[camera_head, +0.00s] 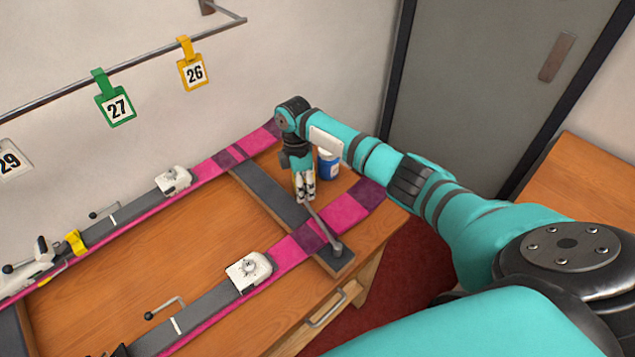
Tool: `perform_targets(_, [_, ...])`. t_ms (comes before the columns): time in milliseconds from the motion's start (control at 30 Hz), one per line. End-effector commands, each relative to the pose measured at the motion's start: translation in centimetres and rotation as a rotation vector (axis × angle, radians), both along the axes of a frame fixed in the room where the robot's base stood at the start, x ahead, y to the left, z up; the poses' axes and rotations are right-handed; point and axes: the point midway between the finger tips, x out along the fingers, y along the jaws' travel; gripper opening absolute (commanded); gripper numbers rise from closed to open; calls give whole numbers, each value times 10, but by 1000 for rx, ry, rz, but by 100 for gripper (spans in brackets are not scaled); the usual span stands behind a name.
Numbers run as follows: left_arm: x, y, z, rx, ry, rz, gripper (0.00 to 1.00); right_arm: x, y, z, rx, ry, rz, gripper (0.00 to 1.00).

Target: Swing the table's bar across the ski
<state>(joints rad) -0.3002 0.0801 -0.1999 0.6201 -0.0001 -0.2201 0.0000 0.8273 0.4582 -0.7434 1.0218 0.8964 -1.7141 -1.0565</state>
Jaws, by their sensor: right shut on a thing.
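The bar (323,227) is a thin grey metal rod with its pivot end on a dark knob near the front right end of the grey support (262,190). It reaches from there to the far side, over the near ski. The near ski (345,211) is magenta and grey with a white binding piece, and lies across the support. My right gripper (305,196) points down and is shut on the bar's far end, just beyond the ski's far edge. Whether the bar touches the ski is hard to tell. My left gripper is not in view.
A second magenta ski (210,167) lies parallel at the back of the wooden table (140,265). A blue jar (328,165) stands behind my right gripper. Numbered tags (117,107) hang from a wall rail. A grey door (480,90) is at the back right.

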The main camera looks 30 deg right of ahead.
Motion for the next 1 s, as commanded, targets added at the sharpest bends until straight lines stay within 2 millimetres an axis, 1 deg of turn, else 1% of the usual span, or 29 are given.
perform_targets(33, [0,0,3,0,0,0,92,5,8,7,6,-14,35,0])
perform_targets(200, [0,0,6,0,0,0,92,4,25,7,6,-15,133,0])
perform_targets(400, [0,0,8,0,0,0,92,2,36,7,6,-14,202,0])
perform_targets(600, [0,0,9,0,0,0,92,1,41,7,5,-14,230,0])
perform_targets(967, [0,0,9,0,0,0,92,1,42,6,6,-14,235,0])
perform_targets(1000, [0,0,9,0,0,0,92,1,42,6,6,-14,235,26])
